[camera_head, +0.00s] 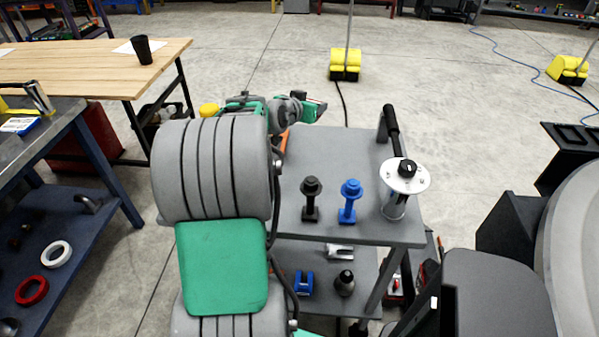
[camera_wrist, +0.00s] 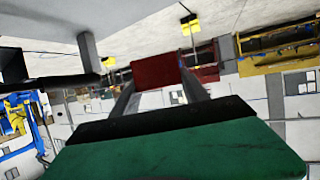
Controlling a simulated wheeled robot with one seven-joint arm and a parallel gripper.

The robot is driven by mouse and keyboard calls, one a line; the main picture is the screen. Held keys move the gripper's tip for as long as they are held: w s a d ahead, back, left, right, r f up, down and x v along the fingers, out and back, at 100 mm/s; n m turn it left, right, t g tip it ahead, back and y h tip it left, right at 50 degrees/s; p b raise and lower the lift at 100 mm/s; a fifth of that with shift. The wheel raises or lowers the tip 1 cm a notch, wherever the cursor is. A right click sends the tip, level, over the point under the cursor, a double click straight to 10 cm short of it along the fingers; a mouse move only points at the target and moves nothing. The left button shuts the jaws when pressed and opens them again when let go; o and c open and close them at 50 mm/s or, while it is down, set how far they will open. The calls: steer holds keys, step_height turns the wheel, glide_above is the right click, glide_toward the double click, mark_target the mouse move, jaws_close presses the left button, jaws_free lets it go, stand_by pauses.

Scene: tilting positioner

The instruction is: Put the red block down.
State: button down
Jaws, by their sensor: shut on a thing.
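The red block (camera_wrist: 158,72) is between the two fingertips of my gripper (camera_wrist: 157,85) in the wrist view. My gripper is shut on it. The block appears held in the air, with floor and distant equipment behind it. In the head view my own arm covers part of the cart, and I cannot clearly make out the fingertips or the block there.
A grey cart (camera_head: 355,150) carries a black bolt-like piece (camera_head: 311,198), a blue one (camera_head: 349,200) and a round-topped silver device (camera_head: 404,178). Its lower shelf holds small parts. A wooden table (camera_head: 100,68) stands at the left. A large round grey machine (camera_head: 575,235) is at the right.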

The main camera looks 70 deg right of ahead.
steer(key=s+f, duration=0.2)
steer(key=f, duration=0.1)
steer(key=shift+s+d+g, duration=0.15)
steer(key=shift+s+g, duration=0.1)
steer(key=shift+g, duration=0.05)
glide_above(318, 153)
steer(key=f, duration=0.6)
steer(key=shift+w+d, duration=0.1)
steer(key=shift+d, duration=0.1)
steer(key=shift+f+p, duration=0.35)
steer(key=shift+f, duration=1.6)
steer(key=shift+f, duration=0.1)
steer(key=c, duration=1)
jaws_free()
steer(key=shift+f, duration=0.25)
steer(key=shift+c, duration=0.2)
steer(key=o, duration=0.5)
steer(key=shift+a, duration=0.1)
steer(key=shift+c, duration=0.2)
steer(key=shift+r, duration=0.1)
